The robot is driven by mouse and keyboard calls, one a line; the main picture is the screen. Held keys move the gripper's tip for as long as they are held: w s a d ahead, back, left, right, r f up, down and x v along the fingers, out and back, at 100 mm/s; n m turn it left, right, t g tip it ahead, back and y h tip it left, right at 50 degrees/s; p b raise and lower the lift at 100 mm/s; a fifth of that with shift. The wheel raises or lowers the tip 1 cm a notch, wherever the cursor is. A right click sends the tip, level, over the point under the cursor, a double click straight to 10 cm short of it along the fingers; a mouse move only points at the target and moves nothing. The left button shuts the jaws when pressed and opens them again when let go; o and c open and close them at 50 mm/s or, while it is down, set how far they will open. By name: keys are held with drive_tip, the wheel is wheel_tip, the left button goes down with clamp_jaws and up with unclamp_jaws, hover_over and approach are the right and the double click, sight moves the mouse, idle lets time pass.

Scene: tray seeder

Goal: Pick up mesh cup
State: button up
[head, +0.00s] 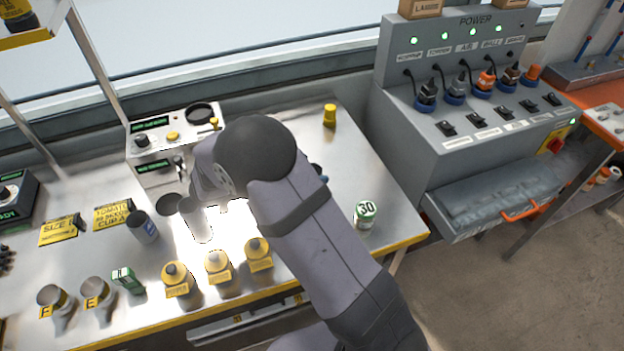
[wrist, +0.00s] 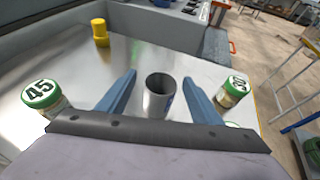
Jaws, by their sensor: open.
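My gripper (wrist: 160,78) is open in the wrist view, with one blue finger on each side of a grey, open-topped cup (wrist: 156,104). The cup stands upright with a dark inside and a bluish mark on its right side. Gaps show between it and both fingers. I cannot make out mesh on it. In the head view my arm hides this cup and most of the gripper. Two other cups show there: a dark grey one (head: 143,227) and a pale, glare-lit one (head: 198,220), both left of my arm.
In the wrist view a green-lidded jar marked 45 (wrist: 45,97) stands left and another jar (wrist: 233,91) right. A yellow cylinder (head: 330,115) stands farther back. Several yellow-topped bottles (head: 218,267) line the front edge. A power console (head: 455,120) stands right of the table.

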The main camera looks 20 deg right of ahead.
sight(319, 169)
drive_tip(key=shift+p+x, duration=0.7)
drive_tip(key=shift+x, duration=2.2)
drive_tip(key=shift+s+a+f, duration=0.1)
drive_tip(key=shift+s+f, duration=0.05)
drive_tip(key=c, duration=1.1)
